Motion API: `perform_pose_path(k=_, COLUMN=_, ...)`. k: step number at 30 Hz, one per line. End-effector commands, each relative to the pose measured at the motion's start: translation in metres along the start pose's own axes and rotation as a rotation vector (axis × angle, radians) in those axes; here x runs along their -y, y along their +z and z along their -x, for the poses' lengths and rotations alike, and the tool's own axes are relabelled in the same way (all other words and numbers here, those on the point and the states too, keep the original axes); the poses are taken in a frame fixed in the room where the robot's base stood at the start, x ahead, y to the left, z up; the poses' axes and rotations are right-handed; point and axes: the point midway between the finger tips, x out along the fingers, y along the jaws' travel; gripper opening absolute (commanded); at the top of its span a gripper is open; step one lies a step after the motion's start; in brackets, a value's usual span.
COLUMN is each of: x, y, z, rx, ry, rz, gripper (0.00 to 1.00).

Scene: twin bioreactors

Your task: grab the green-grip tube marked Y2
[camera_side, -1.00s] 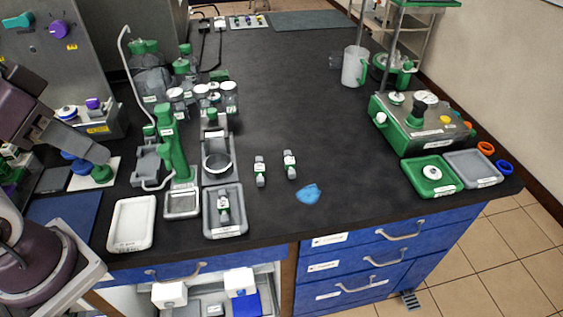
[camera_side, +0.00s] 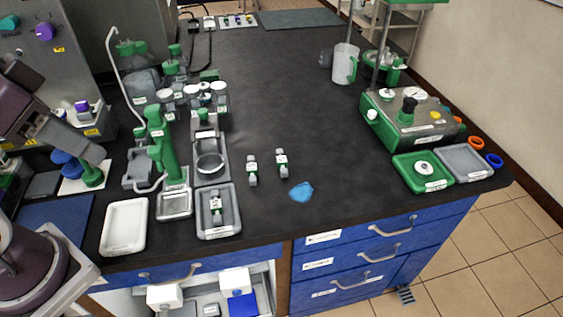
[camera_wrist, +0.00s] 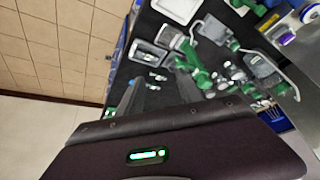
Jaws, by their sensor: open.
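Two small tubes with green parts and white labels lie apart on the black bench: a left tube (camera_side: 252,170) and a right tube (camera_side: 282,163). A third similar tube (camera_side: 216,206) lies in a grey tray (camera_side: 231,230). The labels are too small to read, so I cannot tell which is Y2. In the wrist view, my gripper (camera_wrist: 158,95) has two dark fingers spread apart with nothing held between them. Small pale pieces beyond the fingers look like the tubes, but they are unclear. My gripper's fingertips cannot be made out in the side view.
A blue patch (camera_side: 302,191) lies right of the loose tubes. A white tray (camera_side: 124,226), a green-handled stand (camera_side: 161,140) and several bottles crowd the left. A green-and-grey unit (camera_side: 410,125) and a green tray (camera_side: 402,177) stand at right. The bench middle is clear.

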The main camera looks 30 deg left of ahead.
Motion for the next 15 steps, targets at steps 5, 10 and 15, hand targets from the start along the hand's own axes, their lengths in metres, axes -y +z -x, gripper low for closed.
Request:
perform_pose_path(k=5, x=0.004, y=-0.064, z=-0.045, rx=0.202, ry=-0.058, rz=-0.445, gripper=0.43)
perform_pose_path(k=10, x=-0.019, y=-0.122, z=-0.133, rx=0.396, ry=-0.198, rz=-0.987, gripper=0.43)
perform_pose_path(k=15, x=-0.072, y=-0.152, z=-0.237, rx=0.564, ry=-0.423, rz=-1.578, gripper=0.43)
